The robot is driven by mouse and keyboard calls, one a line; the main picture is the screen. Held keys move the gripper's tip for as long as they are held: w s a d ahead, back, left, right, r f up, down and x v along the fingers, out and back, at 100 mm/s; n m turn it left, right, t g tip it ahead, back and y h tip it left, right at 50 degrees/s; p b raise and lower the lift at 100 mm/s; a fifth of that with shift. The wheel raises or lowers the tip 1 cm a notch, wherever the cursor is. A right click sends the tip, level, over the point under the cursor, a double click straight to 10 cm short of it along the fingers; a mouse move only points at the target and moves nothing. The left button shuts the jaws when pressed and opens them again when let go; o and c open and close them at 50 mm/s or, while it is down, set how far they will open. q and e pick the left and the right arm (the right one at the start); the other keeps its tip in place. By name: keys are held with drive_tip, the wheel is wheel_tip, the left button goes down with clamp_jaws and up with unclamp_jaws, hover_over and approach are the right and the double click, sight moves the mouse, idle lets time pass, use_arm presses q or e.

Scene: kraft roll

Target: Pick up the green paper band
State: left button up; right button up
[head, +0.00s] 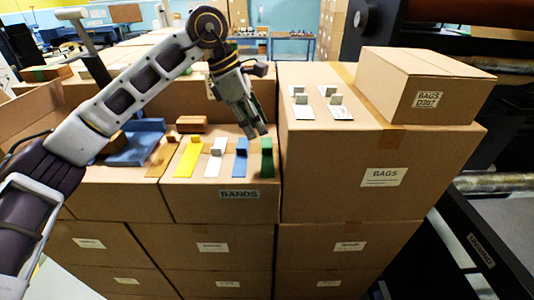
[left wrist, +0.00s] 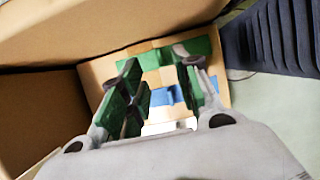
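The green paper band (head: 266,158) lies at the right end of a row of bands on the carton marked BANDS, with an upright part standing up from its flat strip. It also shows in the left wrist view (left wrist: 150,60), beyond and between the fingertips. My left gripper (head: 254,132) is open and empty, pointing down just above and slightly left of the green band, apart from it. In the left wrist view its green-padded fingers (left wrist: 158,72) stand either side of a gap. My right gripper is not in view.
Blue (head: 240,158), white (head: 214,157) and yellow (head: 187,160) bands lie left of the green one. A taller BAGS carton (head: 385,177) rises close on the right. A blue tray (head: 137,147) and a brown block (head: 191,124) are to the left.

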sight(273, 155)
use_arm(q)
drive_tip(key=shift+x, duration=1)
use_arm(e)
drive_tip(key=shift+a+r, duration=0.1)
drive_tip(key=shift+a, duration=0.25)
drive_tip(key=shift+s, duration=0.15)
use_arm(q)
drive_tip(key=shift+d+f, duration=0.1)
drive_tip(key=shift+d+f+p, duration=0.3)
drive_tip(key=shift+f, duration=0.15)
drive_tip(key=x, duration=0.2)
drive_tip(key=shift+w+d+f+p, duration=0.1)
drive_tip(key=shift+d+f+p, duration=0.15)
drive_tip(key=shift+f+p, duration=0.15)
drive_tip(key=shift+d+f, duration=0.15)
drive_tip(key=shift+f, duration=0.3)
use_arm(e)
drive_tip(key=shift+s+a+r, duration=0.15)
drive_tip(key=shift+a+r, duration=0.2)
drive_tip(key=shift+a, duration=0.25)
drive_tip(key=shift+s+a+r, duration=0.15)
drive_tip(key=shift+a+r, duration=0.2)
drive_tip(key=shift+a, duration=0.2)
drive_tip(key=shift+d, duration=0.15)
